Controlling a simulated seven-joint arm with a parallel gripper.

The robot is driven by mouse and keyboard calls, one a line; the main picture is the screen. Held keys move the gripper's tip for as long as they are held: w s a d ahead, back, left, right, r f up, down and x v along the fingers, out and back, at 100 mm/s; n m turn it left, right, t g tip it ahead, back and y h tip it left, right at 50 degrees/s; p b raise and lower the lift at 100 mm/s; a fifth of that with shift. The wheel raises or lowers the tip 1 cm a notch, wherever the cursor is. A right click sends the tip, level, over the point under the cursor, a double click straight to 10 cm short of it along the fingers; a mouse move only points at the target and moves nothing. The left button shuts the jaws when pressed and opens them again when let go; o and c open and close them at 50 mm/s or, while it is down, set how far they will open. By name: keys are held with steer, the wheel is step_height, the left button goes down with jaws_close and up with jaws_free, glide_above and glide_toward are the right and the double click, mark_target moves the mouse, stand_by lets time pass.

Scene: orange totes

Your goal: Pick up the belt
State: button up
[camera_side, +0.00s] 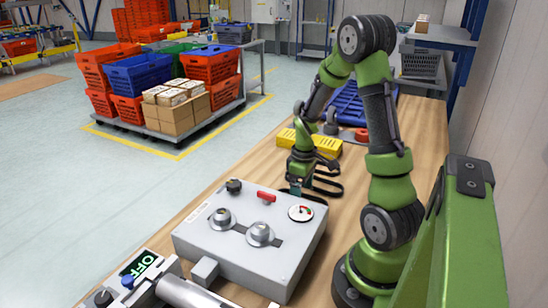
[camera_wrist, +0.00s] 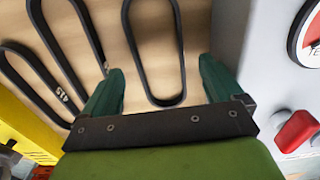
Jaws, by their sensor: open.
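Several black looped belts lie on the wooden table. In the wrist view one belt (camera_wrist: 183,62) is a long closed loop just ahead of my gripper (camera_wrist: 160,85), between and beyond its fingertips. A second belt (camera_wrist: 40,48), marked with white digits, lies to the left, partly cut off by the frame edge. In the side view the belts (camera_side: 326,188) lie behind the grey control box, next to my gripper (camera_side: 295,188). My green gripper is open, pointing down, with nothing between its fingers. How high its fingertips are above the table I cannot tell.
The grey control box (camera_side: 250,258) with knobs, a red switch and a dial stands close by; its edge also shows at the wrist view's right (camera_wrist: 240,50). A yellow block (camera_side: 316,143) lies behind the gripper. A blue tray (camera_side: 350,104) stands farther back.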

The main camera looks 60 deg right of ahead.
step_height(320, 180, down, 2)
steer(key=shift+f, duration=0.1)
steer(key=c, duration=1.2)
step_height(320, 180, up, 10)
steer(key=shift+r, duration=0.1)
steer(key=shift+c, duration=0.2)
